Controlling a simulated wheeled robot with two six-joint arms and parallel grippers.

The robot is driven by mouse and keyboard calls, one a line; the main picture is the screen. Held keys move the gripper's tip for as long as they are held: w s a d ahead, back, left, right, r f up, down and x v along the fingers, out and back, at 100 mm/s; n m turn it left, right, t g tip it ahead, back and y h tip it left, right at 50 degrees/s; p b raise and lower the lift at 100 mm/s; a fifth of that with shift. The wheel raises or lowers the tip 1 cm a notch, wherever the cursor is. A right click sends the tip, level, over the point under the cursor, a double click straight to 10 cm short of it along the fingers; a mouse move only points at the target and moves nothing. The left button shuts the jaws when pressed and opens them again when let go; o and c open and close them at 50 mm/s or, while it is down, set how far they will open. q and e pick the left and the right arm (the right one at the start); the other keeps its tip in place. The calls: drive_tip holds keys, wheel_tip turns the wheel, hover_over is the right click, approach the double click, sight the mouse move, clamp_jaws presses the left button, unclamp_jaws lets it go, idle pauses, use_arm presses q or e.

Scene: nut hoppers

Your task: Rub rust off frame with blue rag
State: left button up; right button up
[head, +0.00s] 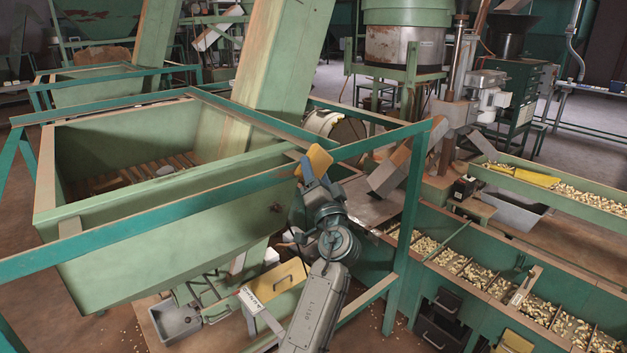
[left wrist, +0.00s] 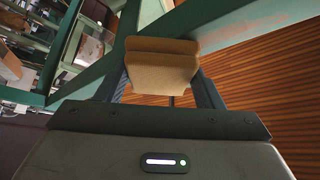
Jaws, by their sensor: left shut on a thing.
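My left gripper (head: 311,170) is shut on a tan-yellow block (head: 319,158). The block also shows in the left wrist view (left wrist: 162,66), between the two dark fingers. The held thing looks yellow, and I cannot make out a blue rag. The green frame (head: 365,146) runs around the hopper, and the gripper is at its rail on the near right side. In the left wrist view a green beam (left wrist: 225,27) passes behind the block. I cannot tell whether block and rail touch. Rust on the rail by the block is not clear. My right gripper is not in view.
The big green hopper (head: 165,255) stands at the left, with a slatted floor inside. A frame post stands right of my arm. Green bins with nuts (head: 490,287) fill the lower right, and a nut trough (head: 590,207) lies beyond. A yellow plate (head: 277,281) is below the hopper.

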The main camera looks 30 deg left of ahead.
sight(270, 176)
use_arm(q)
drive_tip(key=shift+s+a+p, duration=0.2)
drive_tip(key=shift+s+a, duration=0.3)
drive_tip(key=shift+s, duration=0.75)
drive_tip(key=shift+s+a+p, duration=0.25)
drive_tip(key=shift+s+a, duration=0.3)
drive_tip(key=shift+s, duration=0.75)
drive_tip(key=shift+s+a+p, duration=0.2)
drive_tip(key=shift+s+a, duration=0.3)
drive_tip(key=shift+s, duration=0.75)
drive_tip(key=shift+s+a, duration=0.4)
drive_tip(key=shift+s, duration=0.45)
drive_tip(key=shift+s+a, duration=0.35)
drive_tip(key=shift+s, duration=0.5)
drive_tip(key=shift+s+d+f, duration=0.2)
drive_tip(key=shift+s+d, duration=0.15)
drive_tip(key=shift+d, duration=0.3)
drive_tip(key=shift+s+d+b, duration=0.25)
drive_tip(key=shift+d, duration=0.45)
drive_tip(key=shift+s+d+b, duration=0.2)
drive_tip(key=shift+s+d, duration=0.1)
drive_tip(key=shift+d, duration=0.35)
drive_tip(key=shift+s+d+b, duration=0.25)
drive_tip(key=shift+d, duration=0.45)
